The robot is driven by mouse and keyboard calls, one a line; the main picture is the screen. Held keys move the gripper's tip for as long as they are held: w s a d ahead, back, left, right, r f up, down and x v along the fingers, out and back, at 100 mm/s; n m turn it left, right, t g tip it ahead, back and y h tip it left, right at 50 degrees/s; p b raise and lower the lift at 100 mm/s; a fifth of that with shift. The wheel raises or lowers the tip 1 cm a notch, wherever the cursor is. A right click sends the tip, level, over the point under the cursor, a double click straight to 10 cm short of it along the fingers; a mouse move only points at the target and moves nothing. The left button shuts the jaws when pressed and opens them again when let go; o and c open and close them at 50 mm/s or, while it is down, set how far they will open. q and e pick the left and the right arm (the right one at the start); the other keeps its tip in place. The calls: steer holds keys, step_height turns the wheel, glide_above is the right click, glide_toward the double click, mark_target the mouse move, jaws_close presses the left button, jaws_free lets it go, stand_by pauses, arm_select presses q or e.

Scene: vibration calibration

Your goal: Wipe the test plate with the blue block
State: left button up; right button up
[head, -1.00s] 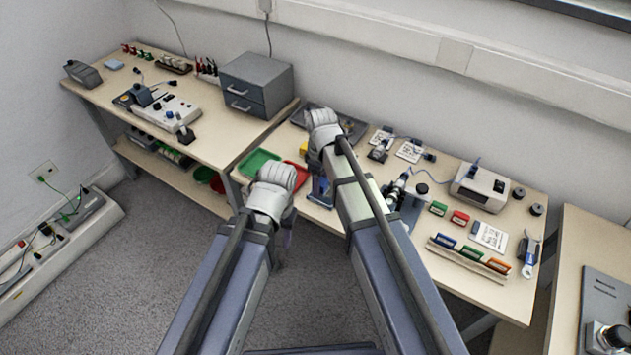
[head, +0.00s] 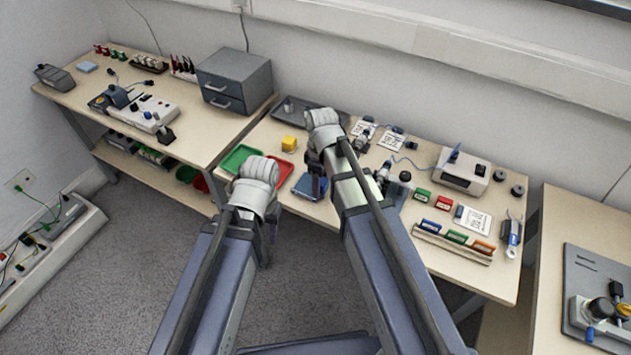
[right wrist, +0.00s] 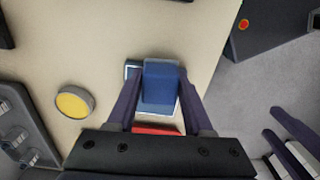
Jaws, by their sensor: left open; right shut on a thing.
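My right gripper (right wrist: 163,102) is shut on the blue block (right wrist: 160,84), which sits between its fingers in the right wrist view. Behind the block shows part of a flat plate with a pale rim, seemingly the test plate (right wrist: 132,70); the block covers most of it. In the head view this dark blue plate (head: 306,187) lies near the front edge of the middle table, beside my right gripper (head: 318,188). I cannot tell whether block and plate touch. My left gripper (head: 270,240) is open and empty, off the table's front edge; its wrist partly hides it.
A red tray (head: 283,172) and green tray (head: 240,158) lie left of the plate. A small stand (head: 385,178) and a rack of coloured blocks (head: 452,243) are to the right. A grey drawer box (head: 234,80) stands left.

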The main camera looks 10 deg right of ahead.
steer(key=shift+s+d, duration=0.15)
steer(key=shift+d, duration=0.15)
steer(key=shift+a+r+p, duration=0.1)
steer(key=shift+r+p, duration=0.45)
steer(key=shift+p, duration=0.15)
step_height(320, 180, up, 5)
steer(key=p, duration=0.4)
steer(key=shift+a+p, duration=0.1)
steer(key=shift+p, duration=0.3)
step_height(320, 180, up, 3)
steer(key=p, duration=0.3)
steer(key=shift+f, duration=0.1)
steer(key=shift+w, duration=0.25)
